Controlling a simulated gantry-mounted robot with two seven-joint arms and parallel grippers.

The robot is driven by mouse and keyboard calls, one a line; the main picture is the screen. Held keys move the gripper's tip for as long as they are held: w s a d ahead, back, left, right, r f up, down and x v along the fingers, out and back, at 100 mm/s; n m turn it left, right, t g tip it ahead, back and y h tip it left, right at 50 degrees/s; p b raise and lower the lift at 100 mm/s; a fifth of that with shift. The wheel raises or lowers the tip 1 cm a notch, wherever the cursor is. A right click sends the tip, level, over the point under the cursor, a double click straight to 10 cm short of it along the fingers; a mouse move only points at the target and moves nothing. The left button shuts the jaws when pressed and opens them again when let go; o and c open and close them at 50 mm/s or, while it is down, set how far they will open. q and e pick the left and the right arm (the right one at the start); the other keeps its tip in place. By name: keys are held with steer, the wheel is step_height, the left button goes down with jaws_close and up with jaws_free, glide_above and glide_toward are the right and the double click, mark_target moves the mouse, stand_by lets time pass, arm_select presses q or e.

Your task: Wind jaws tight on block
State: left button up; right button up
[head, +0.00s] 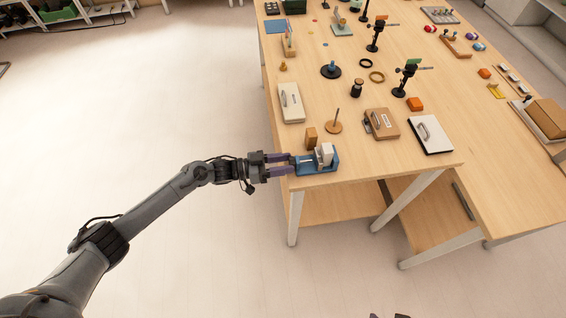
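A small blue vise (318,167) sits at the near left corner of the table. Pale grey-white pieces (325,153) stand up on it; I cannot tell jaw from block there. My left gripper (287,165) reaches in from the left at the table edge. Its two purple fingers are apart, with a gap between them, at the left end of the vise. Whether they touch the vise's handle or screw is too small to tell. Two dark tips (388,316) at the bottom edge may be my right gripper, mostly cut off.
Behind the vise are a wooden disc with a peg (334,127) and a white panel with a handle (291,102). A tan box (382,124) and a white board with a handle (430,135) stand to the right. Floor left of the table is clear.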

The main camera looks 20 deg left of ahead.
arm_select(q)
steer(key=c, duration=0.5)
steer(key=shift+c, duration=0.2)
steer(key=shift+m, duration=0.4)
steer(key=m+b, duration=0.2)
steer(key=m, duration=0.1)
steer(key=shift+f+m, duration=0.15)
steer(key=shift+m, duration=0.25)
steer(key=m+b, duration=0.2)
steer(key=m, duration=0.2)
steer(key=shift+s, duration=0.1)
steer(key=shift+m+b, duration=0.4)
steer(key=shift+m, duration=0.5)
steer(key=shift+m, duration=0.3)
